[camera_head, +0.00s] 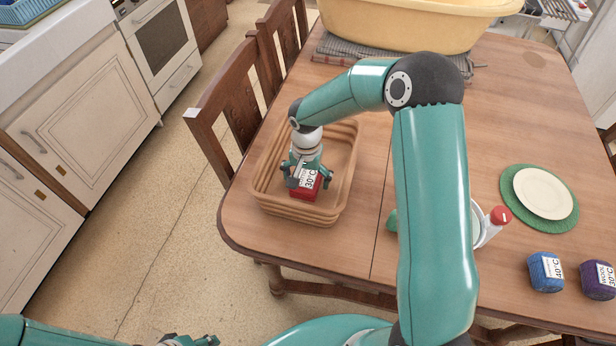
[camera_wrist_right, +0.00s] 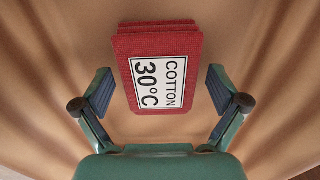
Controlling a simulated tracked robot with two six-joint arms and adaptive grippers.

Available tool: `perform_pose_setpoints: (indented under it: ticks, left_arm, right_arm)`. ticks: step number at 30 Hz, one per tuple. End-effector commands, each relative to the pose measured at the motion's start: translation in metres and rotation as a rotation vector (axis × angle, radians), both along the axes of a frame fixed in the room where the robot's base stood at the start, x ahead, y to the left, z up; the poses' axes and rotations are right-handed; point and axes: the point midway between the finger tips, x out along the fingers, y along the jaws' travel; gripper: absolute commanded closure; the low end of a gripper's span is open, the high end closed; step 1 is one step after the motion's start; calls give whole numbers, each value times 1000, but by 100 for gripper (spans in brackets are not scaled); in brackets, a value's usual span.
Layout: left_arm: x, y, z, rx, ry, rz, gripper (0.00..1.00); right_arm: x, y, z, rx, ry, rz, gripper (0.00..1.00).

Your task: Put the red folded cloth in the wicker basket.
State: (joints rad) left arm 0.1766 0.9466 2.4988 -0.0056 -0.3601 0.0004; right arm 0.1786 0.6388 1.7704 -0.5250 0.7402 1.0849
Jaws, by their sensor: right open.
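The red folded cloth (camera_head: 304,194) lies inside the wicker basket (camera_head: 292,214), near its front end. In the right wrist view the cloth (camera_wrist_right: 158,95) shows its white "COTTON 30°C" label. My right gripper (camera_head: 308,182) reaches down into the basket over the cloth. Its fingers are spread wide, one on each side of the cloth, with gaps between them and it. The gripper partly hides the cloth in the head view. My left gripper (camera_head: 192,341) shows only in part at the bottom edge, away from the table.
A yellow tub (camera_head: 415,30) stands at the back. A chair (camera_head: 222,125) is left of the basket.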

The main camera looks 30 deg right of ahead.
Motion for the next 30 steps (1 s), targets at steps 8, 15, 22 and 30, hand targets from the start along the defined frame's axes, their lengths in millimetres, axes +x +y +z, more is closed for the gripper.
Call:
perform_pose_setpoints:
  ticks: [8, 15, 22, 30]
  left_arm:
    - [0, 0, 0, 0, 0, 0, 60]
    - [0, 0, -2, 0, 0, 0, 60]
    - [0, 0, -3, 0, 0, 0, 60]
    - [0, 0, -3, 0, 0, 0, 60]
  right_arm:
    - [1, -1, 25, -2, -6, -1, 3]
    - [1, -1, 75, -1, -6, -1, 3]
    - [1, -1, 111, 0, -3, -1, 3]
    - [0, -1, 122, 0, 0, -1, 3]
